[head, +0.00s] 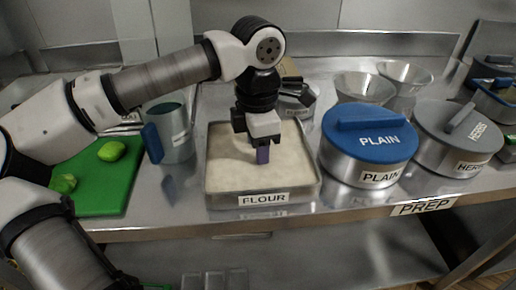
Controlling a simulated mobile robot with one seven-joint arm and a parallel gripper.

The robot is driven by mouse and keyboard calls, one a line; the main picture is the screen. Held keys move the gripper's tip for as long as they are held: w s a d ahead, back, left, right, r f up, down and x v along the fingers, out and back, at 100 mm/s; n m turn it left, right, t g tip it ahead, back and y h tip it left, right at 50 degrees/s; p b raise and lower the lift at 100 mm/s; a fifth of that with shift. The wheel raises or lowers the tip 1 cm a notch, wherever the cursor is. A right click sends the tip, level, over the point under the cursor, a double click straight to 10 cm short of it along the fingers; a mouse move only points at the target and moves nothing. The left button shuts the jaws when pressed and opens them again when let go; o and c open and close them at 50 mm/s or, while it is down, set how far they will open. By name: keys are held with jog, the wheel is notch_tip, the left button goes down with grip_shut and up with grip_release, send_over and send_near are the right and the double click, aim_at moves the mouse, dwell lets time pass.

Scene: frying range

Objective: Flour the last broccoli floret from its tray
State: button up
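The flour tray (263,197) is a square metal pan labelled FLOUR, filled with pale flour (228,172), on the steel counter. My gripper (262,158) points down over the middle of the flour, with its tips at or close to the surface. A small purple-grey piece shows at the tips; I cannot tell whether it is a finger or something held. No broccoli floret can be made out for certain. A green chopping board (98,200) at left carries a smooth green item (111,150) and a rougher green piece (63,183), partly beside my arm.
A metal jug with a blue handle (170,140) stands left of the flour. Right of it are a blue-lidded PLAIN container (375,175) and a grey-lidded HERBS container (455,160). Metal funnels or bowls (362,88) stand behind. The counter's front edge bears a PREP label (424,206).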

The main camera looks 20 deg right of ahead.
jog(key=shift+a, duration=0.6)
jog(key=shift+d, duration=1.3)
jog(key=shift+a+b, duration=0.3)
jog(key=shift+a, duration=1)
jog(key=shift+d, duration=0.65)
jog(key=shift+r, duration=0.15)
jog(key=shift+r+p, duration=2.75)
jog(key=shift+r, duration=1.15)
jog(key=shift+r, duration=0.1)
notch_tip(320, 180, up, 3)
jog(key=shift+f+p, duration=0.1)
jog(key=shift+p, duration=0.9)
